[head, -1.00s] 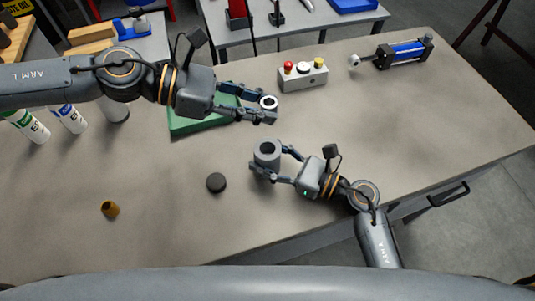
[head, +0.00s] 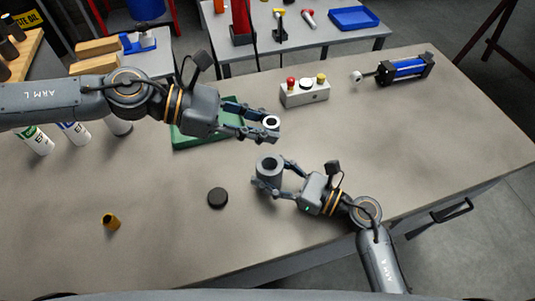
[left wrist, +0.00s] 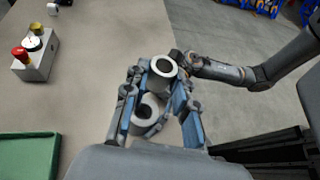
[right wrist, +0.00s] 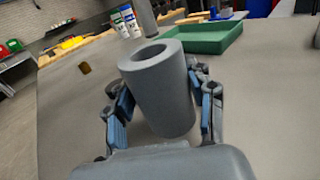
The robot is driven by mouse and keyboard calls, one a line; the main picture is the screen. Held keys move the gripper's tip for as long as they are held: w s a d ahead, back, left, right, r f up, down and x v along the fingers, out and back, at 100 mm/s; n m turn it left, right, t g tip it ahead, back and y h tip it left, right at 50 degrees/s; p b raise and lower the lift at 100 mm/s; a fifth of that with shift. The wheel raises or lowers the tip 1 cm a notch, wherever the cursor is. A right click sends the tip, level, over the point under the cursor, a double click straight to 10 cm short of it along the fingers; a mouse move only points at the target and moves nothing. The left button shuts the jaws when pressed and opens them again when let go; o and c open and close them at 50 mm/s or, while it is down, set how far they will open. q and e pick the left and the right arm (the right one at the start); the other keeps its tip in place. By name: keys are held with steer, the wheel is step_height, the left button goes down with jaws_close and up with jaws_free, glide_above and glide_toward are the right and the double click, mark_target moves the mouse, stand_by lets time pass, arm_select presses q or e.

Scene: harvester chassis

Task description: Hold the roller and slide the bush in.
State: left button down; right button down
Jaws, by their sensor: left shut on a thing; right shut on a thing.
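The roller (head: 270,172) is a thick grey hollow cylinder standing upright, bore facing up. My right gripper (head: 272,178) is shut around its side; the right wrist view shows the roller (right wrist: 160,95) large between the blue pads. The bush (head: 271,122) is a small pale ring with a dark bore. My left gripper (head: 268,128) is shut on it, beyond the roller in the head view and apart from it there. The fingers partly hide both rings.
A green tray (head: 180,142) lies under my left arm. A button box (head: 304,92) and a blue cylinder unit (head: 405,69) stand at the back. A black disc (head: 218,198) and a brass-coloured sleeve (head: 111,221) lie on the bare front-left tabletop.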

mark_target(261, 164)
arm_select(q)
steer(key=shift+a+f, duration=0.15)
steer(key=shift+f, duration=4.4)
steer(key=shift+f, duration=0.65)
steer(key=c, duration=1)
jaws_free()
steer(key=v, duration=1.2)
steer(key=shift+w, duration=0.1)
arm_select(e)
steer(key=shift+c, duration=2)
jaws_free()
